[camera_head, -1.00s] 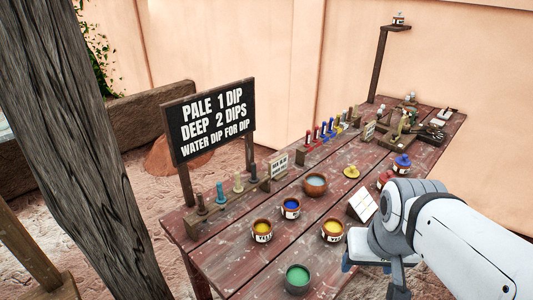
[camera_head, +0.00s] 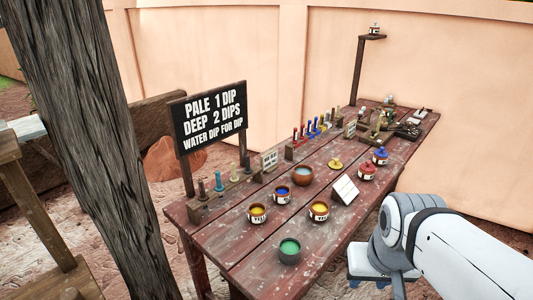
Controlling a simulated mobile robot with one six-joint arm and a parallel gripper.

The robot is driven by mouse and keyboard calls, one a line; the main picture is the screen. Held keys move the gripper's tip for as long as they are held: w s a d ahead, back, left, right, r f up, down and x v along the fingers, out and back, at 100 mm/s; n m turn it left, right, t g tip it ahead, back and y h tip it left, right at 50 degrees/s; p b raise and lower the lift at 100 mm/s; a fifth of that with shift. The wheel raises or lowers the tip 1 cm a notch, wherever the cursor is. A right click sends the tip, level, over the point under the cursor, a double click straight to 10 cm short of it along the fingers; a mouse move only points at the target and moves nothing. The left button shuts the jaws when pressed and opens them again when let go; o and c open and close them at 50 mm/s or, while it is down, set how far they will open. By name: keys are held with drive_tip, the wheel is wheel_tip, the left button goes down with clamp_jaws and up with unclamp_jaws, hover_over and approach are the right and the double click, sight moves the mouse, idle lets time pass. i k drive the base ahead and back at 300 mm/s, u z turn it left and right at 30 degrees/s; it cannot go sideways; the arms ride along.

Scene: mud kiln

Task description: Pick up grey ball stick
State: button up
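A wooden rack (camera_head: 222,196) at the table's left end holds several upright sticks. One is dark brownish-grey (camera_head: 202,190), one teal (camera_head: 218,183), one pale beige (camera_head: 234,174), and one dark at the far end (camera_head: 247,163). They are small, and I cannot tell for sure which is the grey ball stick. My gripper (camera_head: 385,279) is at the lower right, in front of the table's near edge and well apart from the rack. Its fingers are partly hidden by the arm and too unclear to show whether they are open.
The red-brown table (camera_head: 235,233) bears a green pot (camera_head: 290,251), yellow pots (camera_head: 319,211), a blue pot (camera_head: 281,195), a brown bowl (camera_head: 302,176) and a white card (camera_head: 344,190). A black sign (camera_head: 208,120) stands behind the rack. A thick post (camera_head: 95,140) stands left.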

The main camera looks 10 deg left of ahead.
sight(248, 171)
drive_tip(key=z, duration=1.7)
drive_tip(key=i, duration=2.25)
drive_tip(key=u, duration=0.35)
drive_tip(key=k, duration=0.1)
drive_tip(key=u, duration=3.05)
drive_tip(key=i, duration=0.95)
